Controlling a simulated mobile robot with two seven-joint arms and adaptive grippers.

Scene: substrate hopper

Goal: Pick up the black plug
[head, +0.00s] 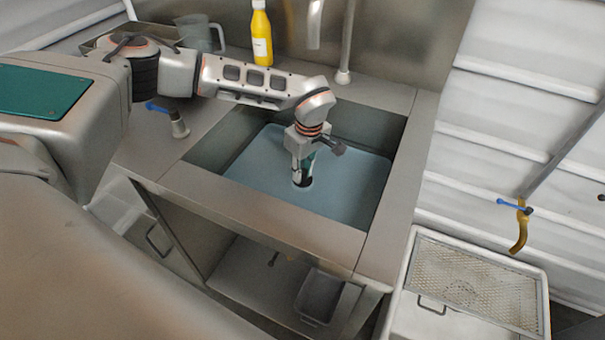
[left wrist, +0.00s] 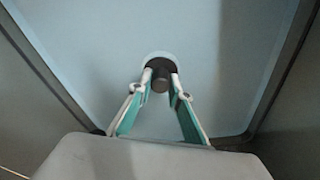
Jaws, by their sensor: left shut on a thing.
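The black plug (left wrist: 160,82) is a dark round piece between the fingertips of my left gripper (left wrist: 160,89) in the left wrist view. My left gripper (head: 303,180) reaches down into the sink (head: 240,183) in the head view and is shut on the plug. The plug's dark edge (head: 306,183) shows under the fingertips, against the pale blue surface in the sink. I cannot tell whether the plug is seated or raised. My right gripper is not in view.
A yellow bottle (head: 261,35) and a clear jug (head: 200,36) stand behind the sink. A blue-handled tap (head: 178,122) is on the left rim. A vertical pipe (head: 346,45) rises at the back. A basin with a perforated tray (head: 478,280) stands at the right.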

